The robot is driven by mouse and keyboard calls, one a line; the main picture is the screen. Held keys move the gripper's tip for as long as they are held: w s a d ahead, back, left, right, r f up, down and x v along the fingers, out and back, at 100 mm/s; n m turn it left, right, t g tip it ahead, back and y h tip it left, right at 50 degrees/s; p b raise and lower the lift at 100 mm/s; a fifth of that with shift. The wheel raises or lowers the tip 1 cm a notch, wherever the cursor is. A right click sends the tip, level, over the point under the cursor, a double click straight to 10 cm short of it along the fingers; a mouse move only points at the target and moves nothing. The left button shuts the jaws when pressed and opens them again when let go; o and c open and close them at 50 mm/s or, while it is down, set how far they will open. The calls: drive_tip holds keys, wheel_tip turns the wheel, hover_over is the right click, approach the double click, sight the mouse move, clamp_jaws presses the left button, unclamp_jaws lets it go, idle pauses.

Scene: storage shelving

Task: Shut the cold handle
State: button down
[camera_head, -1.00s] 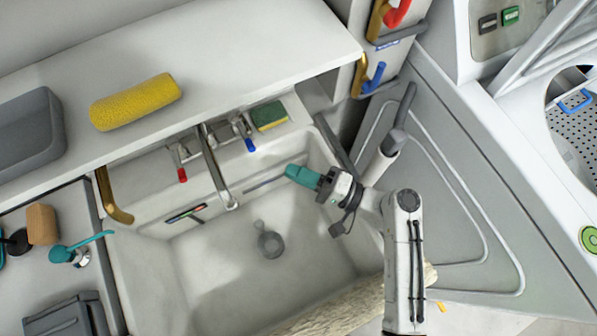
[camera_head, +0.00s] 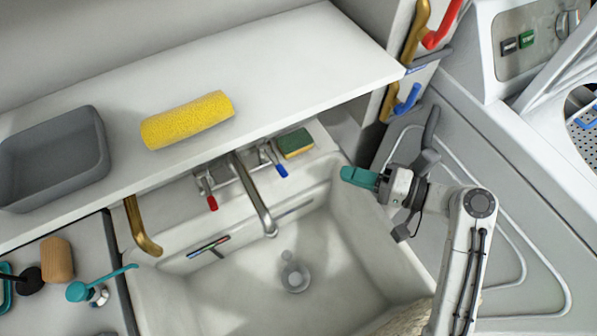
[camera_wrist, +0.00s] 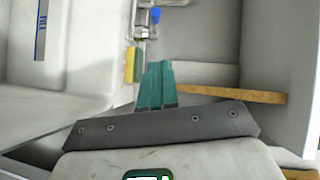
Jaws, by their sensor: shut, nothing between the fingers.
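The tap in the head view has a silver spout (camera_head: 253,195) over the white sink (camera_head: 330,230). The cold handle (camera_head: 281,170), tipped blue, is on its right side, and the hot handle (camera_head: 212,203), tipped red, is on its left. My gripper (camera_head: 346,174) has teal fingers, shut and empty. It is to the right of the cold handle and apart from it, over the sink's right rim. In the wrist view the blue tip (camera_wrist: 155,15) shows beyond my teal fingers (camera_wrist: 157,66). Whether the tap runs is unclear.
A green and yellow sponge (camera_head: 295,143) lies just behind the cold handle. Above is a white shelf (camera_head: 290,60) with a yellow roll (camera_head: 187,120) and a grey tub (camera_head: 50,160). Wall pipes with a blue handle (camera_head: 407,100) stand behind my arm. The sink basin is open.

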drive_tip(key=a+f+p, duration=0.1)
drive_tip(key=a+f, duration=0.1)
drive_tip(key=a, duration=0.8)
drive_tip(key=shift+w+a, duration=0.15)
drive_tip(key=shift+w, duration=0.15)
